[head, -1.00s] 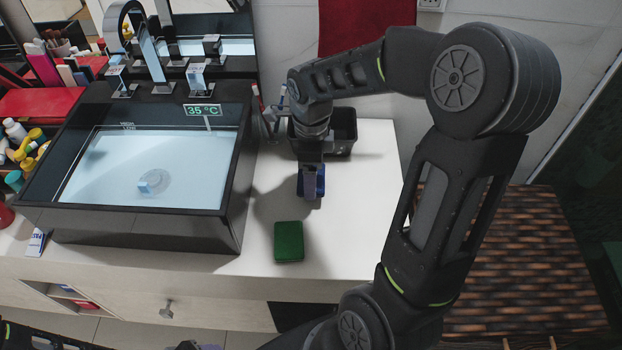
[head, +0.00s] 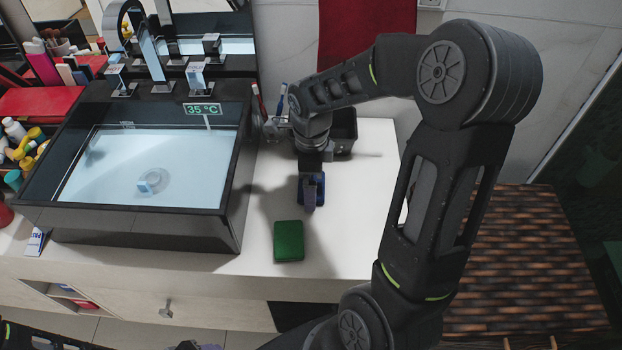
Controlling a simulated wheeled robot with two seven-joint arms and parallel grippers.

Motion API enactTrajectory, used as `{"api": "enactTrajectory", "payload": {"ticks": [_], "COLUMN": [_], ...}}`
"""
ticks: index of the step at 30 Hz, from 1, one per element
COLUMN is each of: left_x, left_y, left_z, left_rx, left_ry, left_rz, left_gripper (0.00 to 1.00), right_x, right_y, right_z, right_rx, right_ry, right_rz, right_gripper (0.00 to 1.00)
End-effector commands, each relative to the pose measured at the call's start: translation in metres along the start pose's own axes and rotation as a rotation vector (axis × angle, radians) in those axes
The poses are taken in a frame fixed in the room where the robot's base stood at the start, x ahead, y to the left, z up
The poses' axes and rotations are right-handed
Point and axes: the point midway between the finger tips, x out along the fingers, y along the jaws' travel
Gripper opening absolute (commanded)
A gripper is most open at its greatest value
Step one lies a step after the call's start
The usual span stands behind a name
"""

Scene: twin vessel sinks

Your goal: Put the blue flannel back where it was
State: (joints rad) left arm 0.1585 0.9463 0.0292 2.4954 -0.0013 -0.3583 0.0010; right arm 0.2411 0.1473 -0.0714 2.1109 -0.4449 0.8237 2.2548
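The blue flannel (head: 320,188) is a small dark blue piece at the tip of my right gripper (head: 311,195). My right gripper points down over the white counter, between the sink and the counter's right part, and appears shut on the flannel. Blue shows on both sides of the finger; the rest is hidden behind it. I cannot tell whether the flannel touches the counter. A folded green flannel (head: 289,241) lies flat on the counter just in front of the gripper, apart from it. My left gripper is out of view.
A dark open bin (head: 343,133) stands behind my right gripper, partly hidden by the arm. The black-rimmed sink (head: 236,190) is to the left, with a 35 °C display. The white counter (head: 365,220) is clear to the right. A red towel (head: 345,30) hangs behind.

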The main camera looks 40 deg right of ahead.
Motion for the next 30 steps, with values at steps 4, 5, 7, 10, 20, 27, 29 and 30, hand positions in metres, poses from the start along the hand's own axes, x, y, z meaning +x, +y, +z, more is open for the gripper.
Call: {"api": "enactTrajectory", "payload": {"ticks": [4, 5, 7, 10, 20, 27, 29, 30], "left_x": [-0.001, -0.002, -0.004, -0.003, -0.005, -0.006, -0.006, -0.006], "left_y": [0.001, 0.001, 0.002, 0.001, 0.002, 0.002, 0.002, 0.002], "left_z": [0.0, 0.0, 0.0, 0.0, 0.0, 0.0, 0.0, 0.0], "left_rx": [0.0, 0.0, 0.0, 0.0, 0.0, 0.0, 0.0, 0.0], "left_ry": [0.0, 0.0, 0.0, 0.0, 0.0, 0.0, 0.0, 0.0], "left_rz": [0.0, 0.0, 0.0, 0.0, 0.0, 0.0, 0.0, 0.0], "left_gripper": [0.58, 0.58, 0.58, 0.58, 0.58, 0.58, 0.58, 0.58], "right_x": [-0.001, -0.003, -0.006, -0.016, -0.081, -0.117, -0.121, -0.122], "right_y": [0.0, 0.0, 0.0, -0.001, -0.001, -0.001, 0.0, 0.0], "right_z": [0.0, 0.0, 0.0, 0.001, 0.001, 0.0, 0.0, 0.0], "right_rx": [0.0, 0.0, 0.0, 0.0, 0.001, 0.0, 0.0, 0.0], "right_ry": [0.0, 0.0, 0.0, -0.001, -0.003, -0.001, 0.0, 0.0], "right_rz": [0.0, 0.0, -0.001, -0.004, -0.005, -0.002, -0.001, -0.001], "right_gripper": [1.0, 1.0, 1.0, 1.0, 1.0, 1.0, 1.0, 1.0]}}
